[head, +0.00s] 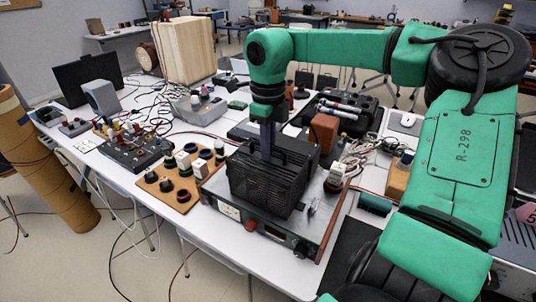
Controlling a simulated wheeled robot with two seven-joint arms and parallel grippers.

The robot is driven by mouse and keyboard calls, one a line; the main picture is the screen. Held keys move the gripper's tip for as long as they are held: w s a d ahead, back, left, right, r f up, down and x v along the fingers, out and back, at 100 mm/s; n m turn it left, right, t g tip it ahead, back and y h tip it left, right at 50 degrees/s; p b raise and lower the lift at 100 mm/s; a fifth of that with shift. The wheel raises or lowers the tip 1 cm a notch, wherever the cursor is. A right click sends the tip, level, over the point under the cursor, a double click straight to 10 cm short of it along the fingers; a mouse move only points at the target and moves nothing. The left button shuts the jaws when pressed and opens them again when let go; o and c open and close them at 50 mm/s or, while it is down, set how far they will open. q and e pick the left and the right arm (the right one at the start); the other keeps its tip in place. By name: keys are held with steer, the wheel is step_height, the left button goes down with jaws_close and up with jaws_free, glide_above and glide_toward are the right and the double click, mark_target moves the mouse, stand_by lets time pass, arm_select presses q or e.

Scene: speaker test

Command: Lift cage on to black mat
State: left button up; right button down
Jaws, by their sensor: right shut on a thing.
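The cage (264,186) is a black, ribbed box with a handle on top. It is over a flat instrument with a grey top and a dark front panel; I cannot tell whether it touches it. My right gripper (267,155) points straight down at the top of the cage and is shut on its handle; the fingertips are partly hidden. A black mat (348,252) lies flat on the table to the right of the instrument, partly hidden by my right arm. My left gripper is not in view.
The instrument (228,211) has a red knob and sits at the table's front edge. A wooden board with several knobs (183,181) is to its left. A brown block (323,132) and tangled wires (350,158) stand close behind on the right. The visible part of the mat is clear.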

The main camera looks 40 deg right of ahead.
steer(key=shift+r, duration=0.15)
step_height(320, 180, up, 20)
steer(key=p, duration=0.2)
steer(key=shift+p, duration=0.4)
